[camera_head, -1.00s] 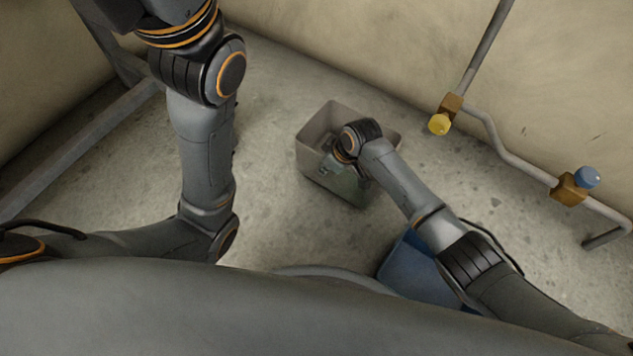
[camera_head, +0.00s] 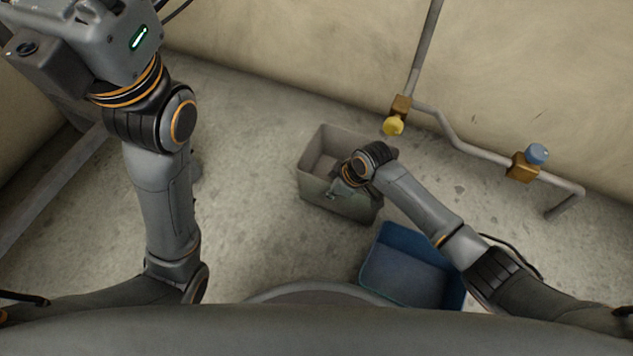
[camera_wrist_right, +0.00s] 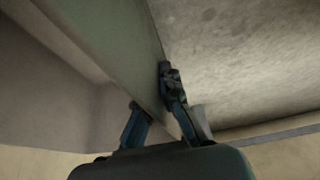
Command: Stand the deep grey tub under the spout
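The deep grey tub (camera_head: 312,185) is upright near the middle of the head view, with its open top showing. Whether the tub touches the floor is hard to tell. The spout (camera_head: 564,204) is the bent-down end of the wall pipe at the right, and the tub stands well left of it. My left arm reaches up at the left; its fingers do not show.
A blue tub (camera_head: 405,275) sits on the floor below the grey one, partly behind my right arm. The pipe (camera_head: 452,139) on the wall carries a yellow knob (camera_head: 393,126) and a blue knob (camera_head: 537,153). Floor under the spout looks clear. A grey frame (camera_head: 50,190) stands left.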

